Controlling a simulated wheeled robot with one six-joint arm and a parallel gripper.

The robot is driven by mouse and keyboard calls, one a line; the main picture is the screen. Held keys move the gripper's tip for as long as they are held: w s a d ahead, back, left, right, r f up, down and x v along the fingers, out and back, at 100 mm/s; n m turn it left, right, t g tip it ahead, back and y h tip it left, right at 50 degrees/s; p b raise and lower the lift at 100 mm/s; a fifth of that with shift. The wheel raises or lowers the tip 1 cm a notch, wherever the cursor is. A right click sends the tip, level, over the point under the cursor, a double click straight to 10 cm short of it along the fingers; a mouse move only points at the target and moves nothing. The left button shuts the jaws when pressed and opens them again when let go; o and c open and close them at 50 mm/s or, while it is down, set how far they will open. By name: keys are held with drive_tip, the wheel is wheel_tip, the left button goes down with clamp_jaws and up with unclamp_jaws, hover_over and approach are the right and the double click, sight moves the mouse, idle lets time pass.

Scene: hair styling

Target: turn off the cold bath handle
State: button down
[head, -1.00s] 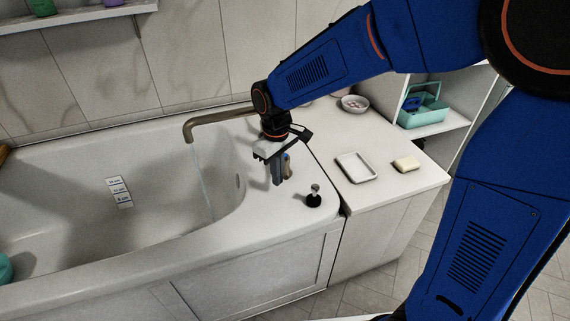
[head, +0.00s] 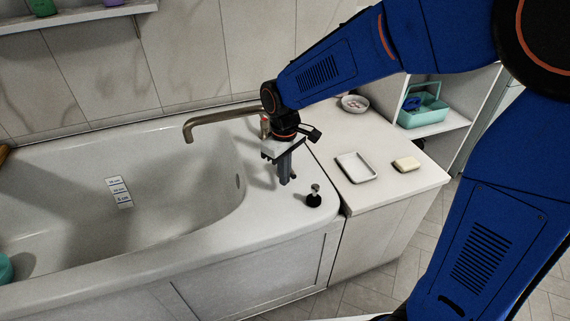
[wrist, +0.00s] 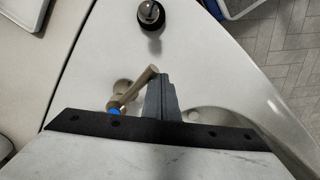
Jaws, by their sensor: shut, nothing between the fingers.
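The cold bath handle (wrist: 137,91) is a tan metal lever with a blue mark at its base; in the wrist view it slants up and right from that mark. My gripper (wrist: 160,86) is shut with nothing between its fingers, and its tips are right beside the lever's free end; I cannot tell if they touch. In the head view my gripper (head: 285,178) points down over the tub's right rim, and the cold handle is hidden behind it. The bronze spout (head: 215,120) reaches over the bathtub (head: 235,243), and no water stream shows under it.
A dark knob with a metal top (head: 314,196) stands on the rim in front of my gripper. Part of a red-marked fitting (head: 264,121) shows behind my wrist. The counter at right holds a white tray (head: 356,167), soap (head: 407,164) and a bowl (head: 355,104).

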drive_tip(key=shift+d, duration=0.1)
drive_tip(key=shift+d, duration=0.1)
drive_tip(key=shift+s+a, duration=0.1)
drive_tip(key=shift+a, duration=0.5)
wheel_tip(320, 180, up, 7)
idle(0.5)
drive_tip(key=shift+d, duration=0.1)
drive_tip(key=s+d+r+m+t, duration=0.1)
drive_tip(key=s+d+m, duration=0.3)
drive_tip(key=s+d, duration=0.6)
drive_tip(key=s+d+r+m+t, duration=0.2)
drive_tip(key=s+d+m, duration=0.3)
drive_tip(key=s+d, duration=0.5)
drive_tip(key=d+t, duration=0.1)
drive_tip(key=d, duration=0.4)
drive_tip(key=shift+s+d+r+t, duration=0.2)
drive_tip(key=shift+d+r+t, duration=0.1)
drive_tip(key=shift+t, duration=0.1)
